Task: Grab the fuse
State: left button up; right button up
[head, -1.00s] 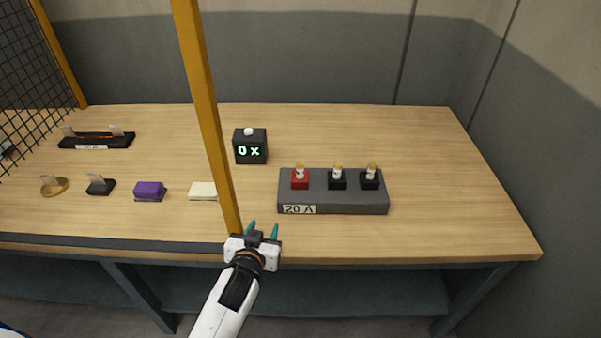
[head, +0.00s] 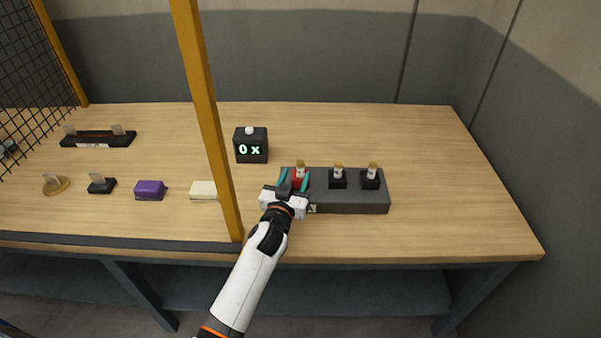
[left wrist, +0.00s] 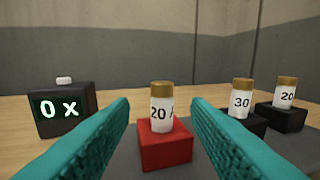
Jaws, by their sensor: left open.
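Three fuses with white bodies and brass caps stand upright in a grey block (head: 345,203). The fuse marked 20 (left wrist: 161,108) is in the red holder (left wrist: 165,148) at the left end; it also shows in the head view (head: 300,169). The fuses marked 30 (left wrist: 241,98) and 20 (left wrist: 284,92) are in black holders to its right. My left gripper (head: 294,180) is open, its teal fingers on either side of the red holder's fuse in the head view. In the left wrist view that fuse lies between and beyond the fingertips (left wrist: 160,106), with gaps. My right gripper is not visible.
A black box reading "0 x" (head: 250,150) stands behind and left of the block. A yellow post (head: 208,110) rises left of my arm. A purple block (head: 150,190), a cream block (head: 204,190) and other parts lie left. The table's right side is clear.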

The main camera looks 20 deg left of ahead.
aim_at(299, 169)
pick_arm(q)
jog(key=w, duration=0.5)
jog(key=shift+r, duration=0.1)
jog(key=shift+c, duration=0.5)
grip_shut()
